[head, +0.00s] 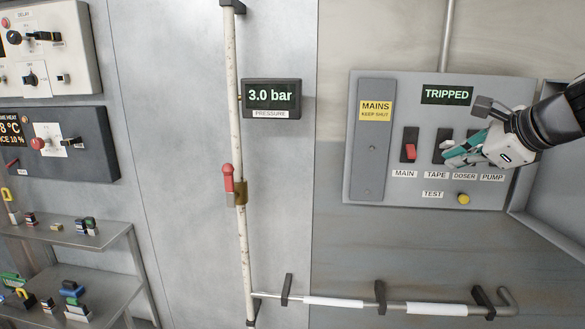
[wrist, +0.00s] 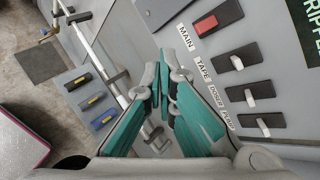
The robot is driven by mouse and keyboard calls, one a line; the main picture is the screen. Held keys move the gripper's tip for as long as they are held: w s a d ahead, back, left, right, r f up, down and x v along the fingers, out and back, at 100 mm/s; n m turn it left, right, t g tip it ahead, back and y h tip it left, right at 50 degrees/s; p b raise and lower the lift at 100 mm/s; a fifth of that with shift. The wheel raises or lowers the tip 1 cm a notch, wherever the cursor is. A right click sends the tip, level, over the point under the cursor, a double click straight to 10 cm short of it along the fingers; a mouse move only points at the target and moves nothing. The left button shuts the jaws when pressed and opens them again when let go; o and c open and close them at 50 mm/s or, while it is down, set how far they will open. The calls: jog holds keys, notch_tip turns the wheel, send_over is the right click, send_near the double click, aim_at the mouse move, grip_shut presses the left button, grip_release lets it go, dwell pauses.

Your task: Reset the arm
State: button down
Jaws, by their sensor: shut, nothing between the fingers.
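The grey breaker panel (head: 399,190) carries a lit TRIPPED display (head: 446,95) and switches labelled MAIN, TAPE, DOSER and PUMP. The red MAIN switch (head: 410,152) sits toward the label end of its black plate; it also shows in the wrist view (wrist: 206,25). The TAPE switch (wrist: 237,62), DOSER switch (wrist: 249,97) and PUMP switch (wrist: 263,127) have pale levers near mid-plate. My gripper (head: 449,157) is shut and empty in front of the panel, hiding the DOSER and PUMP switches in the head view. In the wrist view its teal fingers (wrist: 161,72) are beside the labels; contact is unclear.
A yellow TEST button (head: 464,199) is low on the panel. The panel's open door (head: 550,190) stands at right. A white pipe with a red-handled valve (head: 228,178), a 3.0 bar display (head: 271,97), a low rail (head: 333,301) and shelves (head: 60,236) are left and below.

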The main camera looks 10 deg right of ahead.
jog(key=s+a+f+n+g+y, duration=0.1)
jog(key=s+a+n, duration=0.25)
jog(key=a, duration=0.25)
jog(key=s+a+f+n+g, duration=0.1)
jog(key=s+a+n, duration=0.2)
jog(key=a+n, duration=0.2)
jog(key=s+a+f+n+g+h, duration=0.1)
jog(key=s+a+f+n, duration=0.2)
jog(key=s+n, duration=0.5)
jog(key=s+a+f+n+g+h, duration=0.1)
jog(key=s+a+f+n+g, duration=0.1)
jog(key=s+n, duration=0.6)
notch_tip(320, 180, down, 3)
jog(key=shift+a+r+n+h, duration=0.1)
jog(key=shift+a+n+h, duration=0.3)
jog(key=shift+a, duration=0.3)
jog(key=shift+s, duration=0.1)
